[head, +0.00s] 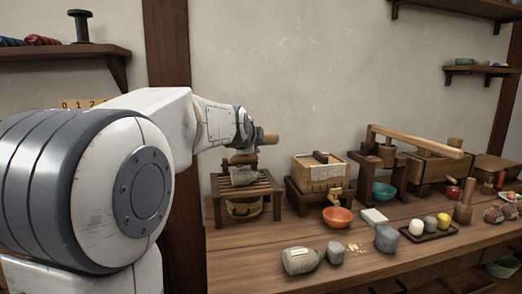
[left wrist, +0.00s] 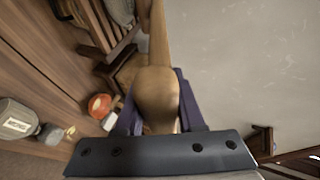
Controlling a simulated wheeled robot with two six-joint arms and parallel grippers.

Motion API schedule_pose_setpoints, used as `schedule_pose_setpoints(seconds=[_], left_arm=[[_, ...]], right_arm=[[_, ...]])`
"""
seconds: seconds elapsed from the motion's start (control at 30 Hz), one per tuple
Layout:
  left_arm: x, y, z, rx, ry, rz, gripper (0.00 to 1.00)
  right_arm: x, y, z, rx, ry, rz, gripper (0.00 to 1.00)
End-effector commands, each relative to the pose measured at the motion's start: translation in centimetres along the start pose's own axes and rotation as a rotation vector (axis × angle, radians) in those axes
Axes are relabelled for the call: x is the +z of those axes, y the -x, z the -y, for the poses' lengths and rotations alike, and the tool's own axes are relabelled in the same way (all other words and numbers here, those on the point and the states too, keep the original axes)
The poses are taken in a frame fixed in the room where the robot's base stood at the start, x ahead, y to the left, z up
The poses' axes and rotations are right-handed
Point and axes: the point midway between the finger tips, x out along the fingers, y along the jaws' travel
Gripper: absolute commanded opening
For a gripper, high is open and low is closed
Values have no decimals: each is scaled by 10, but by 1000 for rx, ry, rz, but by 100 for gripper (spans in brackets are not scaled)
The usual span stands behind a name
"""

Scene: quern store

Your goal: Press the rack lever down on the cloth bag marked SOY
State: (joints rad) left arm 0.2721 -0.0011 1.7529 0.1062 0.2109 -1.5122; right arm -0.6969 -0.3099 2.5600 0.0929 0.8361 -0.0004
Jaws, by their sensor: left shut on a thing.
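My left gripper (head: 254,139) is above the slatted wooden rack (head: 265,188) at the back left of the bench. In the left wrist view its purple fingers (left wrist: 158,105) are shut around a rounded wooden bar, which looks like the rack lever (left wrist: 155,92). The bar's end (head: 269,140) sticks out right of the gripper in the head view. A grey cloth bag (head: 243,177) lies on the rack with a brown wooden block (head: 240,159) on or just above it. I cannot read a mark on this bag. My right gripper is out of view.
Right of the rack stand a wooden box (head: 319,175) and a long-levered press (head: 415,141). An orange bowl (head: 337,217), a labelled grey bag (head: 299,262) and grey stones (head: 387,239) are in front.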

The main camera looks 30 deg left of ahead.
Motion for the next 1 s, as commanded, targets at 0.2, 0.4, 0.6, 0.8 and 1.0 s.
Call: schedule_pose_setpoints(seconds=[0.2, 0.4, 0.6, 0.8, 1.0], left_arm=[[5, 1, -1, -8, -1, 7, 0], [6, 1, 0, -8, -1, 7, 0], [5, 1, 0, -8, -1, 7, 65], [4, 0, -1, -7, -2, 4, 65], [3, 8, 0, -9, -2, 4, 65]], right_arm=[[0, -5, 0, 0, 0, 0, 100], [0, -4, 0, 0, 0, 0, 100], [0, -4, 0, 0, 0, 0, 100], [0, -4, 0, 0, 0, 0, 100], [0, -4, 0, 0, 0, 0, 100]])
